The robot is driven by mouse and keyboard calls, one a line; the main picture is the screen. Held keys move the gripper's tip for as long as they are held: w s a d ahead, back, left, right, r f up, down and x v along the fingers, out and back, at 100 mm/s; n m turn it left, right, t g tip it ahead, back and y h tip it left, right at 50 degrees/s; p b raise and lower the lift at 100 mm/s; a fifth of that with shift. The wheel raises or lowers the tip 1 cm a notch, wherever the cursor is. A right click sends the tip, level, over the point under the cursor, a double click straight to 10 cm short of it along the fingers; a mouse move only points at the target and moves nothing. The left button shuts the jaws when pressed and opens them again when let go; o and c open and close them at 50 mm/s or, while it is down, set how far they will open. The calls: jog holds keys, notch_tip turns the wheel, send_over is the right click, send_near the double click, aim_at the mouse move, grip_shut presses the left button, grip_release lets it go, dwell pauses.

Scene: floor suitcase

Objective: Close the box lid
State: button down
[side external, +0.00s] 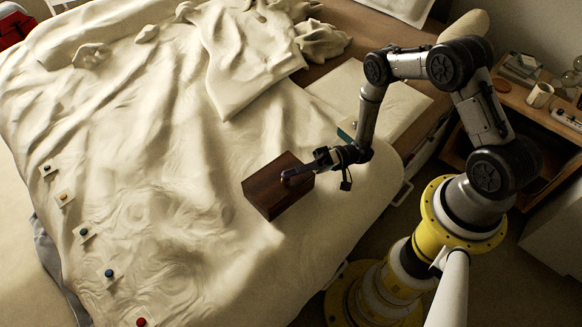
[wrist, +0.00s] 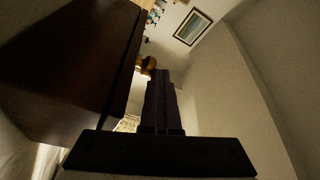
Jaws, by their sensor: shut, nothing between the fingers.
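A dark brown wooden box (side external: 272,196) sits on the bed. Its top looks flat and level, with no raised lid visible. My gripper (side external: 286,177) is at the box's top, its fingers reaching over it from the right; I cannot tell whether they touch it. In the wrist view the box (wrist: 60,75) fills the left side, tilted in the picture. There the dark fingers (wrist: 160,82) are together, with nothing between them, just right of the box's edge.
The rumpled cream bed cover (side external: 150,130) spreads around the box, with bunched folds at the back. Several small pale tiles with coloured knobs (side external: 109,273) lie along its left and front. A side table (side external: 530,100) with a mug (side external: 540,95) stands at the right.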

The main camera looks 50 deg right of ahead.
jog(key=shift+s+f, duration=0.35)
jog(key=shift+f, duration=0.1)
jog(key=shift+r, duration=0.1)
